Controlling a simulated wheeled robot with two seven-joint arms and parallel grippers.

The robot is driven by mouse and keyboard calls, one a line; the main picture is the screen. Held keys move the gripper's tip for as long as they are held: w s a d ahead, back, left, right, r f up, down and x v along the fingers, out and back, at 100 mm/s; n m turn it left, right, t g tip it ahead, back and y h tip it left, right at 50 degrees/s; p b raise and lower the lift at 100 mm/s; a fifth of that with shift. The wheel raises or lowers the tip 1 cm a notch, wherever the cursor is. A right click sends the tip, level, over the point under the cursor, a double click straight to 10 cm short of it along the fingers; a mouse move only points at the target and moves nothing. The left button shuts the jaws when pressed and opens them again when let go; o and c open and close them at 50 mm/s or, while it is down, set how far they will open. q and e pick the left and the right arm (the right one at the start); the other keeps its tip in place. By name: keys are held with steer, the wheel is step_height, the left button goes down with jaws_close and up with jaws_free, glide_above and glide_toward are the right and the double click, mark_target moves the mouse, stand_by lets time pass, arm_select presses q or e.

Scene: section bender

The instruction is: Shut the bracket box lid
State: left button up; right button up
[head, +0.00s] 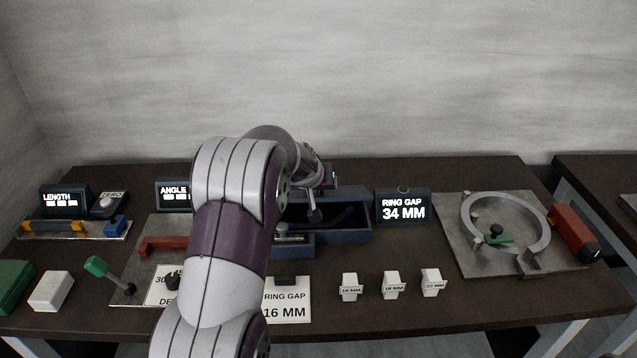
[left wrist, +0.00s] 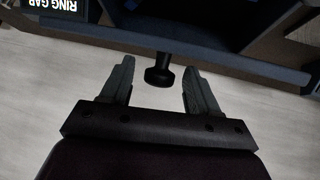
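The bracket box (head: 345,232) is a dark blue open-topped box at the middle of the bench, with a dark curved piece inside. Its interior is in view, so it is not covered; my arm hides its left part. In the left wrist view a dark bar (left wrist: 220,56), seemingly the lid edge, carries a black knob (left wrist: 158,76). My left gripper (head: 317,195) is over the back of the box. Its fingers (left wrist: 158,66) are open, one on each side of the knob, with gaps on both sides. My right gripper is not in view.
The ring gap display (head: 403,207) stands just right of the box. A plate with a ring (head: 505,225) lies farther right. Several white blocks (head: 392,285) and a ring gap card (head: 288,303) are in front. A green-knobbed lever (head: 97,267) stands left.

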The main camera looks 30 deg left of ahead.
arm_select(q)
steer(key=shift+r, duration=0.1)
steer(key=shift+s+r, duration=0.2)
steer(key=shift+r, duration=0.05)
steer(key=v, duration=1.2)
steer(key=shift+f, duration=0.1)
